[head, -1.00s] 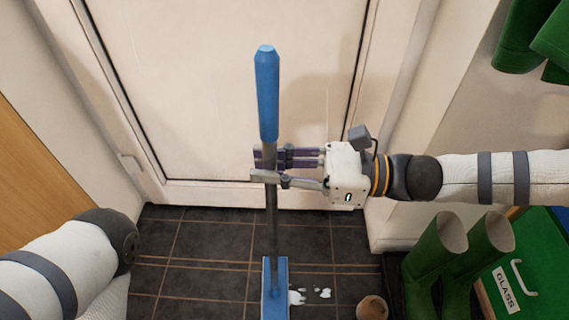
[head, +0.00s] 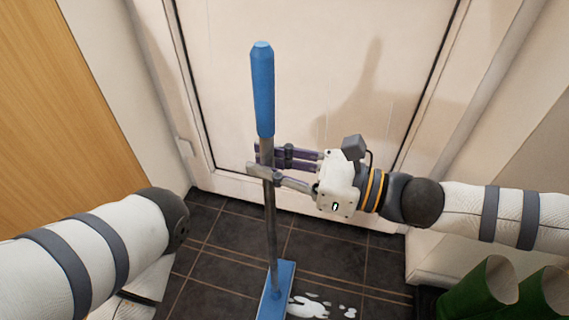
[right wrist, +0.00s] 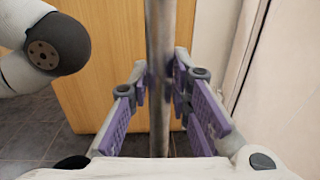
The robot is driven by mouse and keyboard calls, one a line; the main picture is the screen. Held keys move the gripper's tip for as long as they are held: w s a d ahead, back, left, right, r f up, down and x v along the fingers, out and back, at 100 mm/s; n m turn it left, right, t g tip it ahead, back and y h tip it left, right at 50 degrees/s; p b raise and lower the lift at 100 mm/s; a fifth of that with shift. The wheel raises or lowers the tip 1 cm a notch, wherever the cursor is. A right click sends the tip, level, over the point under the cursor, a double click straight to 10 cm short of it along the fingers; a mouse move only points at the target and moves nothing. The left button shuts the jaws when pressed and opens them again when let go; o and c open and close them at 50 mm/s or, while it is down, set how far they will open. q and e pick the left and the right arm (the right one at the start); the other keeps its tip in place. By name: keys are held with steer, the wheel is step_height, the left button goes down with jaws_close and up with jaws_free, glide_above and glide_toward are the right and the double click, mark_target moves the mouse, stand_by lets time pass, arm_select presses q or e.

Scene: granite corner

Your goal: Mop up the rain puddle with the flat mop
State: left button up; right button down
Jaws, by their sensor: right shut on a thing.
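The flat mop stands nearly upright, with a blue grip (head: 263,90) at the top, a grey pole and a flat blue head (head: 277,290) on the floor. My right gripper (head: 262,165) is shut on the mop's pole below the blue grip; the pole also shows between the purple-padded fingers in the right wrist view (right wrist: 160,80). The rain puddle (head: 308,307) shows as whitish, shiny patches on the dark tiles just right of the mop head. The lower end of the mop head is cut off by the frame. My left arm is at the left, its gripper out of view.
A closed white door (head: 310,90) stands behind the mop. Green boots (head: 495,290) stand at the lower right. A wooden panel (head: 70,90) is at the left. Dark tiled floor (head: 225,255) is clear left of the mop head.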

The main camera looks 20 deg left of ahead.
steer(key=shift+a, duration=3.2)
steer(key=d+p, duration=0.3)
steer(key=d, duration=3.3)
steer(key=shift+d+f, duration=0.1)
